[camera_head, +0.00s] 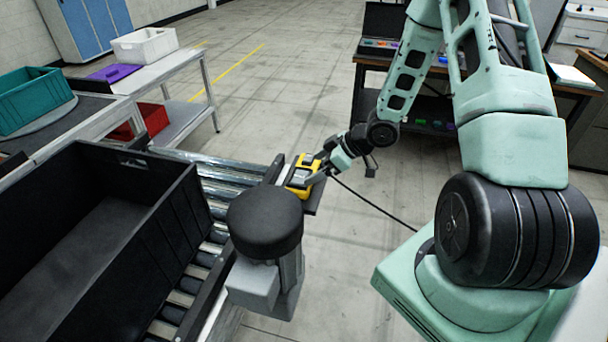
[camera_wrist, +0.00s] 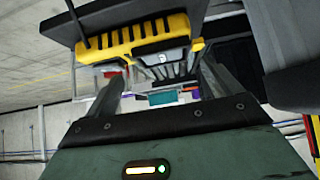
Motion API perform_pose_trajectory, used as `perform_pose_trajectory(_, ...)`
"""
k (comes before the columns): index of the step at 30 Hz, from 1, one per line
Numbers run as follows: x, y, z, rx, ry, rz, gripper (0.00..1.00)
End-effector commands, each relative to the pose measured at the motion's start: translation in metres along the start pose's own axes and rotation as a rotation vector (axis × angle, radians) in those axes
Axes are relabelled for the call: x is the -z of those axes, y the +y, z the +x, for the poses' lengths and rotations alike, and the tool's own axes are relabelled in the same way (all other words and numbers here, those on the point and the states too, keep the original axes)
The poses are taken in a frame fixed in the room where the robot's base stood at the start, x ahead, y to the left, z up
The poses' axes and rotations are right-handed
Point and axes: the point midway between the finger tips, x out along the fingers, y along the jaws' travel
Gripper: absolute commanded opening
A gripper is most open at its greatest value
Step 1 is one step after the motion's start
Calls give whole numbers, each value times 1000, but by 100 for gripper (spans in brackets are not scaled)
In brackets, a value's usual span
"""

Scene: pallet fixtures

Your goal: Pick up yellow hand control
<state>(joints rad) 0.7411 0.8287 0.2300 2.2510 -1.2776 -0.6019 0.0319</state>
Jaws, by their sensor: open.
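The yellow hand control (camera_head: 302,174) has black and grey parts and sits on a small dark shelf (camera_head: 317,196) beside the roller conveyor. My gripper (camera_head: 322,175) is at its right side, close to it. In the wrist view the yellow hand control (camera_wrist: 125,40) lies just beyond my open fingers (camera_wrist: 155,85), against the dark shelf plate. The fingers stand apart with the control's edge between or just past their tips; whether they touch it I cannot tell.
A large black crate (camera_head: 170,228) rests on the roller conveyor (camera_head: 205,255). A round black-topped post (camera_head: 265,222) stands close in front of the shelf. A black cable (camera_head: 375,205) runs from near the gripper to my base. Open floor lies behind.

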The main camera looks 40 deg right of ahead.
Motion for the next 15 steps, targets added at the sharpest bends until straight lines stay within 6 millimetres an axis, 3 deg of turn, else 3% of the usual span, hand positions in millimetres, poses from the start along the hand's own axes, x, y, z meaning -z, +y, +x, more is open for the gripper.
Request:
perform_pose_trajectory(9, 3, -1, 39, 2, 0, 0, 90)
perform_pose_trajectory(15, 2, 0, 45, 0, 0, 0, 90)
